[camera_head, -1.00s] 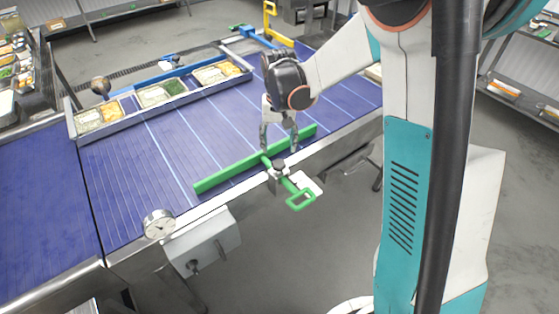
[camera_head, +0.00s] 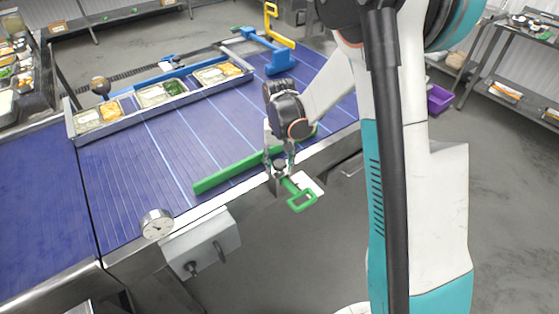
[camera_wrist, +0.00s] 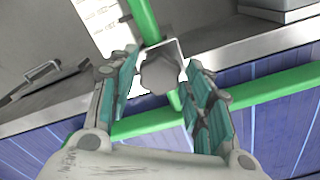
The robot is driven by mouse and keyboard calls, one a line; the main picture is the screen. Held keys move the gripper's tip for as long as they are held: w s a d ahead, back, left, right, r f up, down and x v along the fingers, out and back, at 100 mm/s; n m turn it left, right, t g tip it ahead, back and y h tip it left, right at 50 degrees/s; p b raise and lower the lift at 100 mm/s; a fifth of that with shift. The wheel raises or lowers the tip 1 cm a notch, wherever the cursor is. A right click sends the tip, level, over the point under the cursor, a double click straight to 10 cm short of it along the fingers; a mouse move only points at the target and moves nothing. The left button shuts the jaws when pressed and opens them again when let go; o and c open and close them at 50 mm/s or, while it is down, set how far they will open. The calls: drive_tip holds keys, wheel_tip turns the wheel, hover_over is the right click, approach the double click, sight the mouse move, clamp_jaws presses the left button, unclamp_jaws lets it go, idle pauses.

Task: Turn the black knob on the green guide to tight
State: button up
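The green guide (camera_head: 225,174) lies across the blue belt's near side, with its green loop handle (camera_head: 302,201) outside the belt edge. The black knob (camera_head: 280,165) sits on its clamp at the metal rail. In the wrist view the knob (camera_wrist: 160,73) looks dark grey and faceted, between the fingertips. My gripper (camera_head: 280,168) is open, pointing down with one finger on each side of the knob. A gap shows on the knob's right; contact on the left cannot be told. The wrist view also shows the green bar (camera_wrist: 270,86) crossing behind the fingers.
A dial gauge (camera_head: 157,224) stands on the near rail at left. A tray rack of food (camera_head: 165,104) and a blue guide (camera_head: 270,52) with a yellow handle (camera_head: 272,22) are at the belt's far side. A white card (camera_head: 312,184) is by the green handle.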

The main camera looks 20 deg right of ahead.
drive_tip(key=c, duration=0.5)
drive_tip(key=m+b, duration=0.1)
drive_tip(key=m, duration=0.4)
drive_tip(key=shift+m+b, duration=0.3)
drive_tip(key=shift+m, duration=0.1)
drive_tip(key=m+b, duration=0.1)
drive_tip(key=m, duration=0.5)
drive_tip(key=shift+m, duration=0.3)
drive_tip(key=o, duration=1.1)
